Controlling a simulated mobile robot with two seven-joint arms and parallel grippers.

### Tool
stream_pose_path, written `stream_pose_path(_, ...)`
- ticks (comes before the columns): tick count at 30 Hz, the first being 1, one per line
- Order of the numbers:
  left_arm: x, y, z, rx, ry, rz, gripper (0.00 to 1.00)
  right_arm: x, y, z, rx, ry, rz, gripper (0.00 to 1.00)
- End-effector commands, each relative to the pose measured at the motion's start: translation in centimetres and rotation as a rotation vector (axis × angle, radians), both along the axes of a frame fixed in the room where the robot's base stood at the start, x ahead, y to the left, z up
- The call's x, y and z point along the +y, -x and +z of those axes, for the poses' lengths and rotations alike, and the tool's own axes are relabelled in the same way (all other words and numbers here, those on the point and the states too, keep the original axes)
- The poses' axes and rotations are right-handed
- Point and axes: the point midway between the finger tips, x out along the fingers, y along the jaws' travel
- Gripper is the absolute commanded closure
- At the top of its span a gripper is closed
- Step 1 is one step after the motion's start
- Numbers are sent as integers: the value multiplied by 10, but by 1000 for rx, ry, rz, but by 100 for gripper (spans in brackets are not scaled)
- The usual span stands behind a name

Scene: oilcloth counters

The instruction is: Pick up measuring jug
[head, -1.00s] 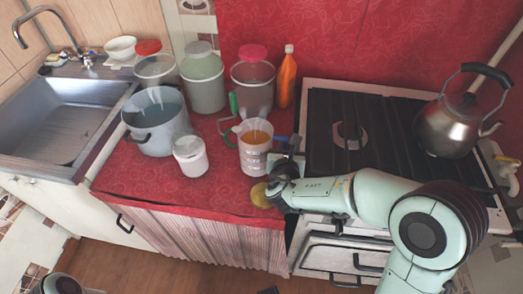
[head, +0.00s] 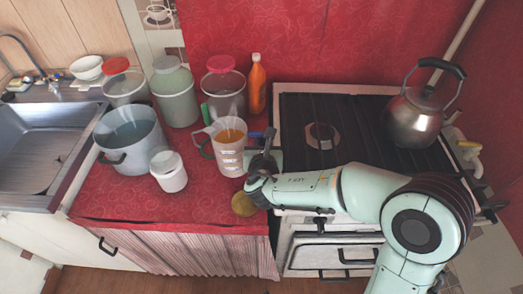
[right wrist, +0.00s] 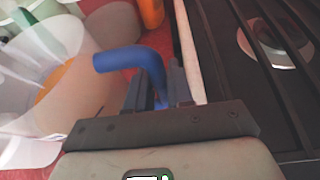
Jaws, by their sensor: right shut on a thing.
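The measuring jug (head: 230,158) is a clear jug with markings and orange contents. It stands upright at the right side of the red counter, beside the stove. Its blue handle points right toward my right gripper (head: 266,152). In the right wrist view the jug (right wrist: 40,95) fills the left side, and its blue handle (right wrist: 120,57) bends down between the fingers of my right gripper (right wrist: 152,90). The gripper is shut on that handle. The fingertips are partly hidden behind the handle. My left gripper is not in view.
A grey pot (head: 130,140), a white jar (head: 168,172) and a green canister (head: 175,95) stand left of the jug. An orange bottle (head: 257,88) stands behind it. A yellowish round thing (head: 243,204) lies in front. A kettle (head: 413,118) stands on the stove (head: 360,115).

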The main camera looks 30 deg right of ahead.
Motion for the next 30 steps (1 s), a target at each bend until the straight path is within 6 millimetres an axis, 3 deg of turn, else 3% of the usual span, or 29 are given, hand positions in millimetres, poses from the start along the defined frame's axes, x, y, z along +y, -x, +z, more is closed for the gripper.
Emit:
stream_pose_path(1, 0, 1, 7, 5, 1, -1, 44, 0, -1, 23, -17, -4, -1, 100)
stream_pose_path(6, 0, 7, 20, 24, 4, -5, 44, 0, -1, 69, -16, -6, 0, 100)
stream_pose_path(15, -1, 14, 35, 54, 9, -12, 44, 0, -1, 132, -13, -4, 0, 100)
stream_pose_path(21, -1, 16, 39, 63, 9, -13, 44, 0, -1, 152, -10, -4, 0, 100)
stream_pose_path(30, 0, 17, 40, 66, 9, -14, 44, 0, -1, 157, -8, -2, 2, 100)
